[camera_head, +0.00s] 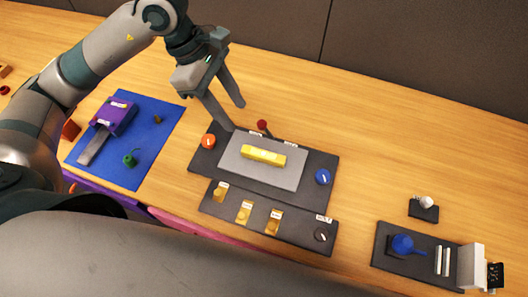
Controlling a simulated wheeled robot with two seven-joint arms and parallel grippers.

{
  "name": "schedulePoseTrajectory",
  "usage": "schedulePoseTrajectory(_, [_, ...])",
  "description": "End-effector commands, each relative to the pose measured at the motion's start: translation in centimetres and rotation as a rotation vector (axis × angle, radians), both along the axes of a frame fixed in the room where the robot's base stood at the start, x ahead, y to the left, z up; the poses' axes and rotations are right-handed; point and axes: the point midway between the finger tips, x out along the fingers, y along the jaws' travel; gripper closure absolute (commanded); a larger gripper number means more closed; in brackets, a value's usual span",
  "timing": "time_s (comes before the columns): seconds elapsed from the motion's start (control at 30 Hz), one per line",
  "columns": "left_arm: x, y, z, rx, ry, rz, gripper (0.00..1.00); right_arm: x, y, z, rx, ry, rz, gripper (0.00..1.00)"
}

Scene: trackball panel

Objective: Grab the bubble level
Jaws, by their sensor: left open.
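The bubble level appears to be the yellow bar (264,156) lying flat on a light grey plate (240,173). The plate sits on a dark panel (207,160) on the wooden table. My left gripper (237,116) is open and empty, with its fingers pointing down. In the picture its fingertips are above and to the left of the yellow bar, apart from it. The bar is fully in sight. My right gripper is not in view.
A red-tipped stick (262,124), an orange knob (208,141) and a blue knob (322,177) surround the plate. A blue mat (158,155) with a purple tool lies left. The back right table is clear.

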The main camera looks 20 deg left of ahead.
Motion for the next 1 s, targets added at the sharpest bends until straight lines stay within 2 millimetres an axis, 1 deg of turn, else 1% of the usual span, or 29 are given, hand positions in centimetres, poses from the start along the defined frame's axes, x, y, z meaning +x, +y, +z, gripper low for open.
schedulePoseTrajectory(0.17, [0.0, -0.1, -0.3, 0.0, 0.001, 0.001, 0.58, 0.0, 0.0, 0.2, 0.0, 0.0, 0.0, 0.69])
schedulePoseTrajectory(0.33, [-0.1, -0.8, -1.6, -0.002, 0.004, 0.0, 0.58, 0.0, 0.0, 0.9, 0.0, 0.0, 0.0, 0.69])
schedulePoseTrajectory(0.47, [-0.1, -1.6, -3.5, -0.001, 0.007, 0.0, 0.58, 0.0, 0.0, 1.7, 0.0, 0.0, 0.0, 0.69])
schedulePoseTrajectory(0.8, [-0.2, -3.8, -9.0, 0.0, 0.005, 0.0, 0.58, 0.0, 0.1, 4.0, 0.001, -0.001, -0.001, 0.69])
schedulePoseTrajectory(0.9, [-0.1, -4.3, -10.2, -0.001, 0.004, 0.001, 0.58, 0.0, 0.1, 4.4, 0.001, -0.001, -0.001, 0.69])
schedulePoseTrajectory(1.0, [0.0, -4.5, -11.0, 0.0, 0.001, 0.001, 0.58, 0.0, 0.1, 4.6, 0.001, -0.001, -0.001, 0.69])
